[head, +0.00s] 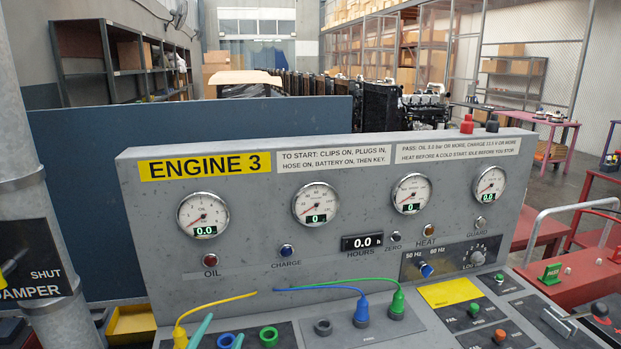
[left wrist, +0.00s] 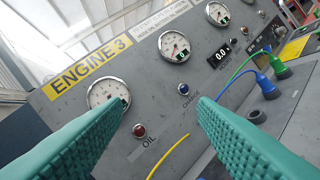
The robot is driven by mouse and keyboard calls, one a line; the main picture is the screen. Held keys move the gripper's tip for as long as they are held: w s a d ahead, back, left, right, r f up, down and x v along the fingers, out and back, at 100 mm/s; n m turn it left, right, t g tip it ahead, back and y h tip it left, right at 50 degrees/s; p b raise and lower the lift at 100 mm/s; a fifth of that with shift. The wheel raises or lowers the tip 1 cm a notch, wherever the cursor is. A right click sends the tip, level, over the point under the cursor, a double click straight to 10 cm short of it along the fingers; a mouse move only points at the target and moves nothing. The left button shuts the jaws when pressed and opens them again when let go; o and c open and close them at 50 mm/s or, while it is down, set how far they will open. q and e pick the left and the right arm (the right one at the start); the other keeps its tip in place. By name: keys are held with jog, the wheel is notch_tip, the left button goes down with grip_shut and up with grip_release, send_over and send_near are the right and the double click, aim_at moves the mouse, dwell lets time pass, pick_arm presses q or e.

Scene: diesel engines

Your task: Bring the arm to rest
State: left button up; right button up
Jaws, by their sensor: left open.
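The left gripper (head: 218,328) shows at the bottom edge of the head view, its two teal fingertips apart with nothing between them. In the left wrist view the open fingers (left wrist: 162,108) point at the upright face of the grey Engine 3 panel (head: 260,235). The gap between them frames the red oil lamp (left wrist: 139,130) and the blue charge lamp (left wrist: 184,89). I cannot tell how far the fingertips are from the panel. The right gripper is in neither view.
A yellow plug (head: 180,337) with its lead stands beside the left gripper. A blue plug (head: 361,312) and a green plug (head: 397,303) stand upright on the desk farther right. A grey pipe (head: 30,190) rises at the left. A red bench (head: 580,277) is at the right.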

pick_arm(q)
jog(key=s+a+f+n+g+y, duration=0.3)
jog(key=s+f+n+g, duration=0.15)
jog(key=f, duration=0.25)
jog(key=s+a+f+n+g+y, duration=0.2)
jog(key=s+a+f+n+g, duration=0.1)
jog(key=s+f, duration=0.3)
jog(key=s+f+g+h, duration=0.1)
jog(key=s+f+g, duration=0.3)
jog(key=s, duration=0.3)
jog(key=s+f+g, duration=0.4)
jog(key=s+f, duration=0.1)
jog(key=s, duration=0.3)
notch_tip(320, 180, down, 26)
jog(key=g+b, duration=0.2)
jog(key=s+a+f+b, duration=0.1)
jog(key=s+a+f, duration=0.1)
jog(key=s+f, duration=1.5)
jog(key=shift+f+g, duration=0.35)
jog(key=shift+f, duration=0.6)
